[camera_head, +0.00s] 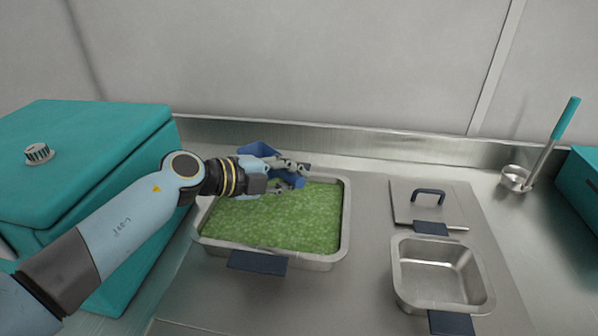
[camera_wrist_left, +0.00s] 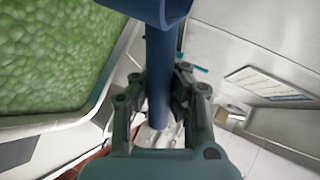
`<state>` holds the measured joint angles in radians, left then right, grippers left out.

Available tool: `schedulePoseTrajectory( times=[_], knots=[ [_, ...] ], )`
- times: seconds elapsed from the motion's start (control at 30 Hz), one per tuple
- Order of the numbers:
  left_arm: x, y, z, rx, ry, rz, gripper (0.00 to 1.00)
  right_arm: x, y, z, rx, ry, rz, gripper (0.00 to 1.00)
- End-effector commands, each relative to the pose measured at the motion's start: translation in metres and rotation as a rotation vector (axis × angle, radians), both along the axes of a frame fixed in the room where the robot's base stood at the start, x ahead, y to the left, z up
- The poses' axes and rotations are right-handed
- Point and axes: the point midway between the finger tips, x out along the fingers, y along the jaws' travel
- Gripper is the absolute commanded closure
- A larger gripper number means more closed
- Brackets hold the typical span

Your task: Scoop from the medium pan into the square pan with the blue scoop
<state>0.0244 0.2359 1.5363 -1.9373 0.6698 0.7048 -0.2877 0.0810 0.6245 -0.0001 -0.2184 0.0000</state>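The medium pan (camera_head: 345,222) is a metal pan full of green, lumpy food (camera_head: 275,222); both also show at the left of the left wrist view. My left gripper (camera_head: 292,173) is over the pan's back part. It is shut on the handle of the blue scoop (camera_head: 257,149); the handle (camera_wrist_left: 162,75) runs between the fingers in the left wrist view. The gripper partly hides the scoop, and I cannot tell whether the scoop holds food. The square pan (camera_head: 441,268) is a smaller, empty metal pan at the right. My right gripper is not in view.
A lid with a dark handle (camera_head: 428,195) lies behind the square pan. A ladle with a teal handle (camera_head: 566,118) stands at the far right. A large teal box (camera_head: 75,165) stands at the left, under my left arm. A wall closes off the back.

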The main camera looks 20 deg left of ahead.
Motion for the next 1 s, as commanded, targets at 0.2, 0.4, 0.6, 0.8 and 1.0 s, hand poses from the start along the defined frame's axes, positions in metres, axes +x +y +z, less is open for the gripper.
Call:
schedulePoseTrajectory(
  times=[0.2, 0.4, 0.6, 0.8, 1.0],
  knots=[
    [0.002, 0.005, -0.030, -0.098, 0.059, 0.000, 1.00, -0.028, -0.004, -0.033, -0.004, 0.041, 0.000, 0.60],
    [0.003, 0.005, -0.058, -0.096, 0.056, 0.000, 1.00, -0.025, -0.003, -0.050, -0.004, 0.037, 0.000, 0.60],
    [0.003, 0.005, -0.073, -0.096, 0.055, 0.000, 1.00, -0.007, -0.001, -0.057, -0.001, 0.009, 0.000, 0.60],
    [0.003, 0.005, -0.075, -0.095, 0.055, 0.000, 1.00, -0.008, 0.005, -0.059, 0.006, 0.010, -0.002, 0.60],
    [0.003, 0.005, -0.074, -0.094, 0.054, 0.000, 1.00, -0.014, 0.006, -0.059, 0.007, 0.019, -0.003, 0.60]
  ],
)
